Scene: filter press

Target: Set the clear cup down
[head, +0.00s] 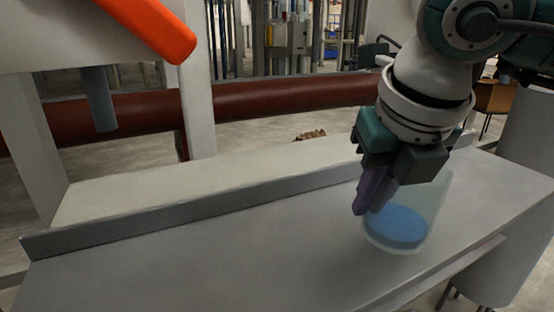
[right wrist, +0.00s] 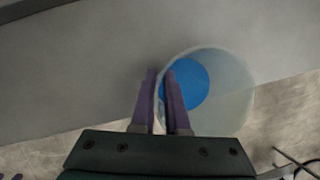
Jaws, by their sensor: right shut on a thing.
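The clear cup (head: 432,212) is see-through with blue (head: 398,228) at its bottom. In the head view it is at the right, over the grey bench top (head: 220,262), slightly tilted; I cannot tell whether its base touches the surface. My right gripper (head: 368,205) has its purple fingers shut on the cup's wall. In the right wrist view the fingers (right wrist: 162,95) pinch the near left rim of the cup (right wrist: 232,85), one finger inside and one outside. My left gripper is not in view.
The bench has a raised strip (head: 190,205) along its back edge. A dark red pipe (head: 290,97) runs behind it. An orange lever-like part (head: 150,25) hangs at the upper left, with a grey cylinder (head: 98,98) below. The bench's left and middle are clear.

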